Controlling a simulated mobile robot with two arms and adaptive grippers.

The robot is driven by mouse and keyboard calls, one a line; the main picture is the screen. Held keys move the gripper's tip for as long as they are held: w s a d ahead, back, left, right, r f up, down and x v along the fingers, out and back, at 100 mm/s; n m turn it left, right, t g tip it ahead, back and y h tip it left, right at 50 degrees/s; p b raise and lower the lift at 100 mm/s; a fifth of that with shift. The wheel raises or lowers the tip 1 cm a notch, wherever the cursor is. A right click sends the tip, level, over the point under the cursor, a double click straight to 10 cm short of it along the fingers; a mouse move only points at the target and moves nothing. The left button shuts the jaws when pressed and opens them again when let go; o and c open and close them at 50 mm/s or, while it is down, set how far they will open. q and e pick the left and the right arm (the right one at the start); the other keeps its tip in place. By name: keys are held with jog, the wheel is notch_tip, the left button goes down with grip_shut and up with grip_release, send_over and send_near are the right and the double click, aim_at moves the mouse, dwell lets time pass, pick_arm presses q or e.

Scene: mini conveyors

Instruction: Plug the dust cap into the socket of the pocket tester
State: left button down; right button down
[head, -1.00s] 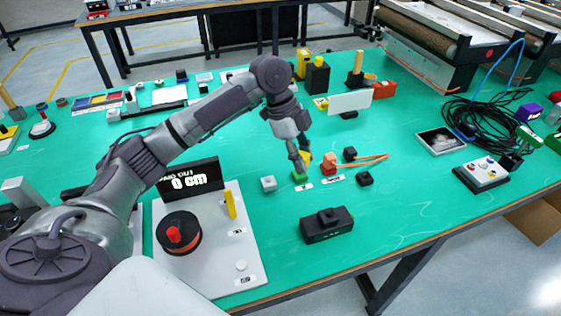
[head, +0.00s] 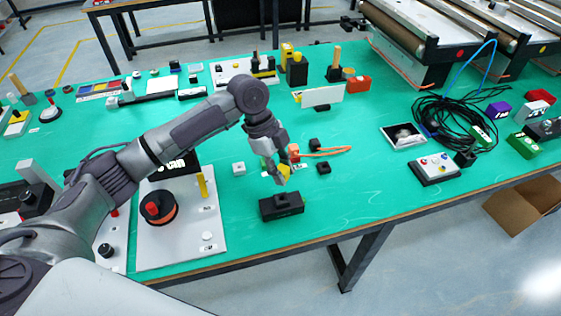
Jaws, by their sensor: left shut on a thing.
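My left gripper (head: 281,178) is shut on a small yellow piece (head: 284,171), which looks like the dust cap. The gripper partly covers it. It is held just above and behind a black box (head: 282,208) with a raised block on top, which looks like the pocket tester. A gap seems to remain between the yellow piece and the box. The box lies flat near the front edge of the green table. Its socket is too small to make out. My right gripper is not in view.
Small black blocks (head: 323,168), an orange piece (head: 293,152) with an orange cord and a pale cube (head: 239,168) lie behind the box. A grey board (head: 186,240) with a reel stands to the left. The table right of the box is clear.

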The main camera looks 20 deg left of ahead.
pick_arm(q)
jog(key=shift+a, duration=0.25)
jog(key=shift+d, duration=0.1)
jog(key=shift+d+r+p, duration=0.1)
jog(key=shift+p, duration=0.55)
jog(key=shift+f+b, duration=0.45)
jog(key=shift+f, duration=0.15)
notch_tip(320, 180, down, 3)
jog(key=shift+f+b, duration=0.15)
jog(key=shift+b, duration=0.6)
jog(key=shift+f, duration=0.6)
jog(key=shift+f+b, duration=0.2)
jog(key=shift+b, duration=0.1)
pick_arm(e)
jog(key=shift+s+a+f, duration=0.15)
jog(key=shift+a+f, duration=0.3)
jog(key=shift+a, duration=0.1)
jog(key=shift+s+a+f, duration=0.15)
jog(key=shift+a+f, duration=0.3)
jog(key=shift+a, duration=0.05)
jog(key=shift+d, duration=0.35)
